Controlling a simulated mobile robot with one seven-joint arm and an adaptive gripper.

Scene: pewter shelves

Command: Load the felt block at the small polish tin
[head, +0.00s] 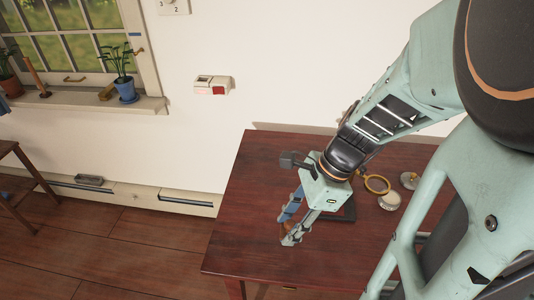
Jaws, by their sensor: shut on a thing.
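My gripper (287,236) points down over the left part of the dark red table. It is shut on a small brown thing, the felt block (286,229), which is mostly hidden between the fingers. I cannot tell whether the block touches the tabletop. To the right of my gripper, a round tin with a pale face (389,202) lies on the table. Another small round tin (408,180) is farther right, partly behind my arm. I cannot tell which is the small polish tin.
A brass-coloured ring (377,184) is beside the tins. A dark flat thing (343,213) lies behind my gripper, partly covered. The table's (250,180) left part is bare. A white wall stands behind it, and a wooden stool (22,185) is at far left.

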